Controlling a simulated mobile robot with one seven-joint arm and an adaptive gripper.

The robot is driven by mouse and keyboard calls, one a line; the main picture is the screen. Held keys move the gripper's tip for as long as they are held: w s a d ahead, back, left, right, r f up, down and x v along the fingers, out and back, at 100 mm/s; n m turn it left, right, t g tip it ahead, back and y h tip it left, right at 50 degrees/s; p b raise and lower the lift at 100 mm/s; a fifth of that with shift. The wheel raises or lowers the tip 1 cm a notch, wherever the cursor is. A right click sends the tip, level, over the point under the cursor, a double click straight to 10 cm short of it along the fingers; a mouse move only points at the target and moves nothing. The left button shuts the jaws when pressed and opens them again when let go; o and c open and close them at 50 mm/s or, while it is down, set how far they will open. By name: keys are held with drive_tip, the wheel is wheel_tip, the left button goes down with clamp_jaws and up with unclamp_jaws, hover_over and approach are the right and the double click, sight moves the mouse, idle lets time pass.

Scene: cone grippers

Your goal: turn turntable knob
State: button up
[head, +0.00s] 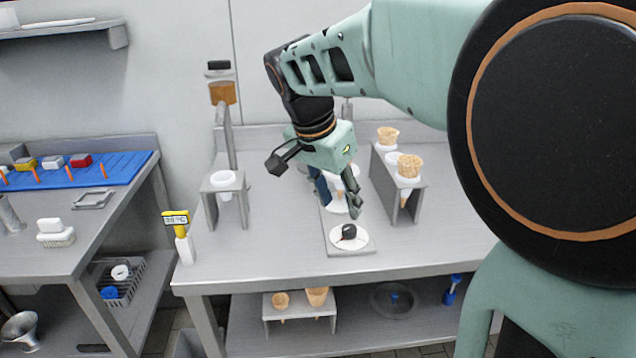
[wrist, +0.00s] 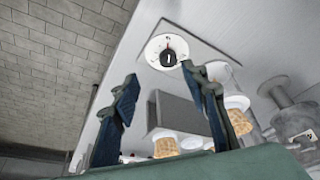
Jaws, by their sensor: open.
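The turntable knob (head: 348,232) is small and black, set on a round white dial on a flat grey plate (head: 350,251) near the table's front edge. In the wrist view the knob (wrist: 168,58) shows a light pointer line and sits beyond the fingertips, between and slightly above them. My gripper (head: 352,205) is open and empty, just above and behind the dial in the head view. In the wrist view its two blue-padded fingers (wrist: 160,82) stand wide apart, with no contact on the knob visible. The turntable behind the gripper is partly hidden.
A metal stand (head: 422,186) with waffle cones is right of the gripper. A smaller stand (head: 223,186) with a white cup is left. The tabletop (head: 270,250) in front is clear.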

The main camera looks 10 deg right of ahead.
sight(349, 228)
drive_tip(key=x, duration=0.3)
drive_tip(key=w+b+x, duration=0.1)
drive_tip(key=x, duration=0.3)
drive_tip(key=w+b+x, duration=0.1)
drive_tip(key=x, duration=0.3)
drive_tip(key=shift+d+r, duration=0.1)
drive_tip(key=shift+r, duration=0.15)
drive_tip(key=shift+c, duration=0.3)
clamp_jaws()
